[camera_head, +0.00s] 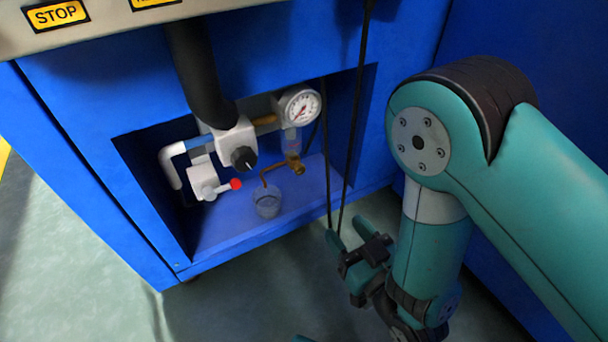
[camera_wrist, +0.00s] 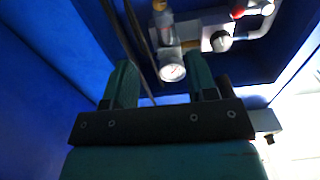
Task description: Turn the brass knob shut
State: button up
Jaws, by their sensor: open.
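The brass knob (camera_head: 298,167) sits on a small brass valve under the round gauge (camera_head: 299,108), inside the recess of the blue cabinet. In the wrist view a brass part (camera_wrist: 159,5) shows at the top edge, cut off by the frame, so the knob's turn position cannot be told. My gripper (camera_head: 347,232) is below and to the right of the recess, in front of the cabinet. It is empty and apart from the knob. In the wrist view its two teal fingers (camera_wrist: 160,62) are spread, with the gauge (camera_wrist: 172,71) showing between them.
Dark hoses (camera_head: 348,150) hang across the recess's right side, near my gripper. A clear cup (camera_head: 267,202) stands on the recess floor under a thin copper spout. A white valve block with a black knob (camera_head: 243,157) and a red-tipped lever (camera_head: 235,184) are left of the gauge.

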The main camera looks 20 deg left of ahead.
jog(key=b, duration=0.3)
send_near(301, 170)
jog(key=x, duration=0.6)
jog(key=shift+w+a+r+p, duration=0.15)
jog(key=shift+w+r+p, duration=0.05)
jog(key=shift+p, duration=0.1)
jog(key=p+x, duration=0.1)
jog(key=p, duration=0.3)
jog(key=shift+w+a, duration=0.15)
jog(key=shift+a, duration=0.05)
jog(key=shift+w+a+f+p, duration=0.2)
jog(key=shift+a+p, duration=0.05)
jog(key=shift+p, duration=0.65)
jog(key=shift+f, duration=0.15)
jog(key=c, duration=0.9)
